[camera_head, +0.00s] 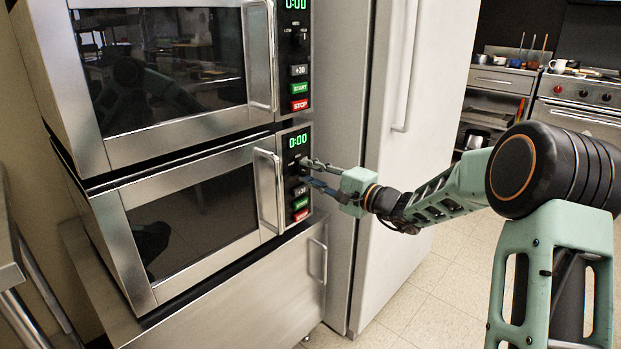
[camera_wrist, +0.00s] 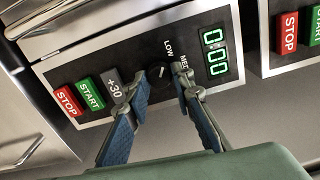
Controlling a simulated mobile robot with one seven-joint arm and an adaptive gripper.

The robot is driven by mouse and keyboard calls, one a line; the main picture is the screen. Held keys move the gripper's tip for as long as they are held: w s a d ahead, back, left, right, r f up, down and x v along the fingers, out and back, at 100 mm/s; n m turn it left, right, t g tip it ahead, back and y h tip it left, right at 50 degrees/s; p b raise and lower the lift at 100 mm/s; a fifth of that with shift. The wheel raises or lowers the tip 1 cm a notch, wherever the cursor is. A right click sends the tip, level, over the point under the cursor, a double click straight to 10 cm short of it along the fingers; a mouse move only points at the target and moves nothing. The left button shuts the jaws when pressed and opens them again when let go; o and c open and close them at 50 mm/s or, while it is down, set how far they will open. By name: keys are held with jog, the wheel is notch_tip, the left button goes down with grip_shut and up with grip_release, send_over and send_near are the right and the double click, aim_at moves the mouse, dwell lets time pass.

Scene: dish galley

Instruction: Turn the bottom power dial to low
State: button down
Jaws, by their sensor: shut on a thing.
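The bottom power dial (camera_wrist: 157,75) is a small black knob on the lower microwave's (camera_head: 190,214) control panel. In the wrist view it sits between the two fingertips of my gripper (camera_wrist: 159,84), with the LOW and MED labels beside it. A small pale mark shows on the knob, but its exact setting is unclear. My gripper also shows in the head view (camera_head: 304,171), reaching from the right to the panel below the green 0:00 display. The fingers are shut on the dial and hide most of it in the head view.
The upper microwave (camera_head: 160,70) has its own dial (camera_head: 297,40) and buttons. Below my fingers are the lower +30, START (camera_wrist: 90,94) and STOP (camera_wrist: 68,101) buttons. The lower door handle (camera_head: 270,192) stands out left of the panel. A white fridge (camera_head: 400,190) stands close on the right.

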jog(key=shift+n, duration=0.4)
jog(key=c, duration=1.7)
grip_release()
jog(key=shift+o, duration=0.2)
jog(key=v, duration=1.2)
jog(key=shift+s, duration=0.1)
